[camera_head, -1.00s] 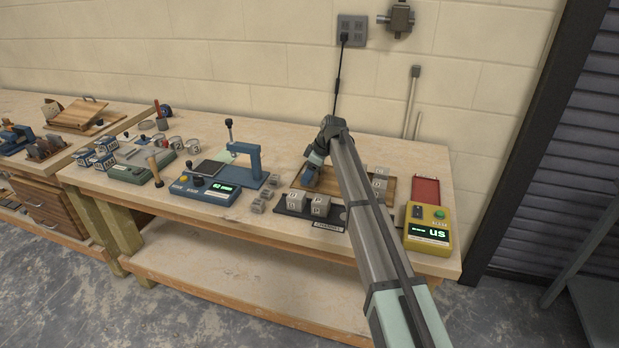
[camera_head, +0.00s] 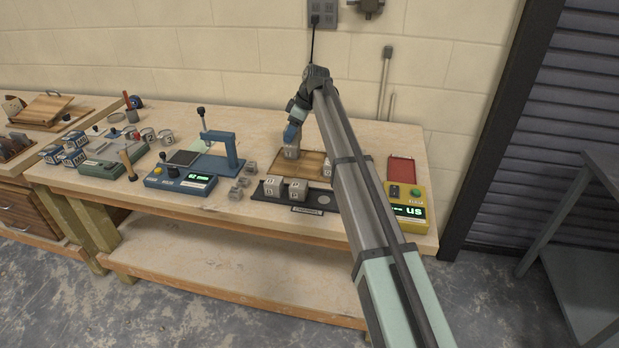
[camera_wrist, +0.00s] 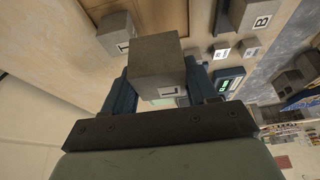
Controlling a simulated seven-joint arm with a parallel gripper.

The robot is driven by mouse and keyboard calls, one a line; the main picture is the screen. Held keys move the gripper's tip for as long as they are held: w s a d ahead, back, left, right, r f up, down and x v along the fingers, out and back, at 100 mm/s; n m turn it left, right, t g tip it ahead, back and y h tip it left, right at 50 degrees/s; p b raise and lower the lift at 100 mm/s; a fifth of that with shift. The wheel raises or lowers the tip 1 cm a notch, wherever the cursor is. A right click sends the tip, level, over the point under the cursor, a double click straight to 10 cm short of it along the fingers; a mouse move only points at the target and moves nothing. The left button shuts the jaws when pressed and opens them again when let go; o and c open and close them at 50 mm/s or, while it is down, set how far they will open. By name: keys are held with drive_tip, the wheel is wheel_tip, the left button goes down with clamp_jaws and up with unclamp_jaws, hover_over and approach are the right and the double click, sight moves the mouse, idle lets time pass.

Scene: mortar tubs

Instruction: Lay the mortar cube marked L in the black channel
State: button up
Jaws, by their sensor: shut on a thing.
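My gripper (camera_head: 293,136) is shut on a grey mortar cube (camera_head: 291,152) and holds it above the wooden tray. The wrist view shows this cube (camera_wrist: 158,62) between the two fingers; the mark on its near face looks like an L, seen at a slant. The black channel (camera_head: 311,209) lies in front of the tray. Two pale cubes, a left one (camera_head: 273,186) and a right one (camera_head: 298,188), stand in it; its right part, with a round pale spot, is bare. Another lettered cube (camera_wrist: 118,34) and a cube marked B (camera_wrist: 255,14) show in the wrist view.
The wooden tray (camera_head: 312,163) holds another cube at its right, partly behind my arm. A yellow device (camera_head: 410,210) and red tray (camera_head: 401,170) lie right. A blue press (camera_head: 213,163) and small grey blocks (camera_head: 236,195) stand left of the channel.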

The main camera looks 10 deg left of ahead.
drive_tip(key=s+d, duration=1.4)
drive_tip(key=s, duration=0.1)
drive_tip(key=shift+w+a+f, duration=0.1)
drive_tip(key=shift+f, duration=2.4)
drive_tip(key=shift+w+a+f, duration=0.1)
drive_tip(key=shift+f, duration=2.4)
drive_tip(key=shift+f, duration=0.15)
drive_tip(key=o, duration=1.2)
drive_tip(key=shift+o, duration=0.2)
drive_tip(key=v, duration=1.2)
drive_tip(key=shift+o, duration=0.4)
